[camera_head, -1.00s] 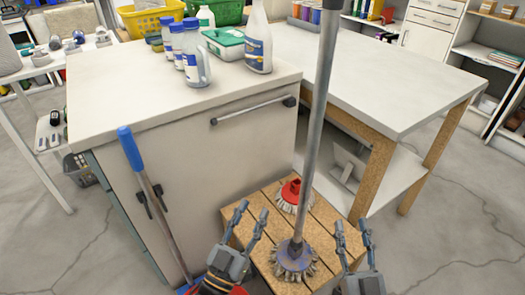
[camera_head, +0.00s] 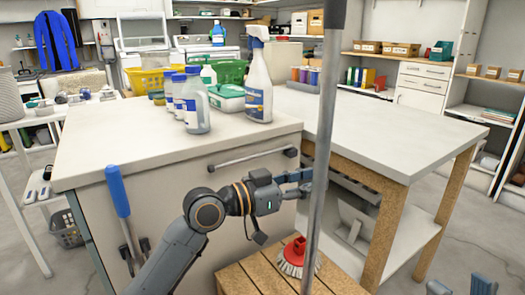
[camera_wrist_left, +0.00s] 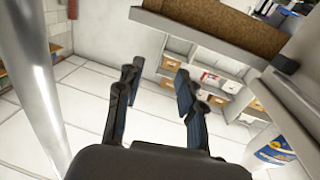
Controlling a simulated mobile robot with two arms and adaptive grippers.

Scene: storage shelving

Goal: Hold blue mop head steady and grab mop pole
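The grey mop pole (camera_head: 325,120) stands nearly upright, crossing the head view from top to bottom. It also shows at the left of the left wrist view (camera_wrist_left: 38,80). The blue mop head is below the head view's edge and hidden. My left gripper (camera_head: 303,183) is raised at the pole's left, near the cabinet handle. In the left wrist view my left gripper (camera_wrist_left: 156,73) is open and empty; the pole is outside its fingers. My right gripper (camera_head: 463,285) shows only its fingertips at bottom right, spread apart with nothing between them, away from the pole.
A blue-handled tool (camera_head: 118,190) leans on the white cabinet (camera_head: 85,160). Bottles (camera_head: 195,105) and a spray bottle (camera_head: 258,80) stand on top. A wood-legged table (camera_head: 400,130) is behind the pole.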

